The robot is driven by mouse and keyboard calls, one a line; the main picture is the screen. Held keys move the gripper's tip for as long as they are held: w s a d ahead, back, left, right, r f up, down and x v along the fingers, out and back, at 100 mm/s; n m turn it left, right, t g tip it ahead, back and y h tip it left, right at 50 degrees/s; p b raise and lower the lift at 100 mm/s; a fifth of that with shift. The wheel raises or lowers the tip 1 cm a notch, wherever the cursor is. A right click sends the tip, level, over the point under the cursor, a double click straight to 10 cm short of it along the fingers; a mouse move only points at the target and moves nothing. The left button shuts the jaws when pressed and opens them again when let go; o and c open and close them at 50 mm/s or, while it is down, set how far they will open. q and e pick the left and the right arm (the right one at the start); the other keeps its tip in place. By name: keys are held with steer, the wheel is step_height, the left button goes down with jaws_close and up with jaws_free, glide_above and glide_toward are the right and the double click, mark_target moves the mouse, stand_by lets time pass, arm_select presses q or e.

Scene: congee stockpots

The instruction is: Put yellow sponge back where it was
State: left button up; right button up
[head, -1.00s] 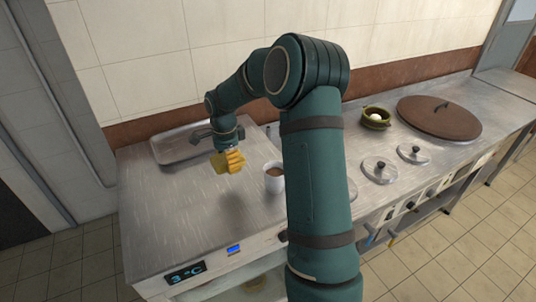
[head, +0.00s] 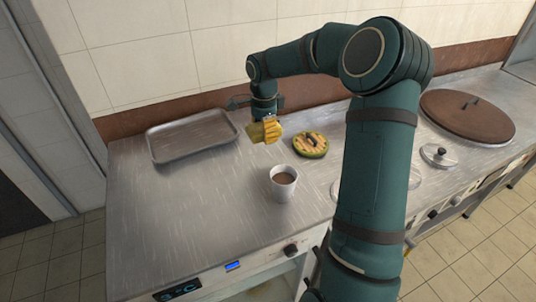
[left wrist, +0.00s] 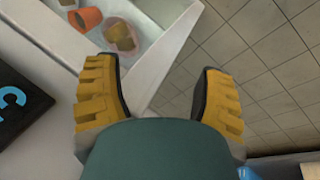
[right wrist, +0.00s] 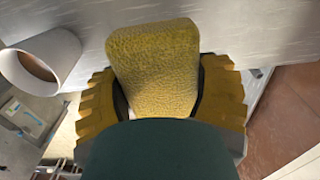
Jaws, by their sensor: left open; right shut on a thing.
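The yellow sponge (right wrist: 155,65) is held between the two yellow fingers of my right gripper (right wrist: 160,100) in the right wrist view. In the head view the sponge (head: 256,132) and my right gripper (head: 268,130) are above the steel counter, between the metal tray and the green and yellow round item. The sponge appears raised off the counter. My left gripper (left wrist: 160,95) is open and empty in the left wrist view, with an open drawer or compartment and floor tiles beyond it. It does not show in the head view.
A metal tray (head: 160,158) lies at the back left of the counter (head: 170,225). A white cup (head: 282,190) of brown liquid stands in front of the gripper. A round green and yellow item (head: 310,150) is to its right. The front left counter is clear.

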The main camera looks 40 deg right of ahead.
mark_target(264, 158)
step_height(264, 158, down, 9)
steer(key=shift+b, duration=0.9)
steer(key=shift+f, duration=0.15)
steer(key=o, duration=1.1)
steer(key=shift+o, duration=0.2)
steer(key=shift+r, duration=0.5)
step_height(264, 158, up, 11)
steer(key=shift+r+p, duration=0.15)
steer(key=shift+p, duration=1.1)
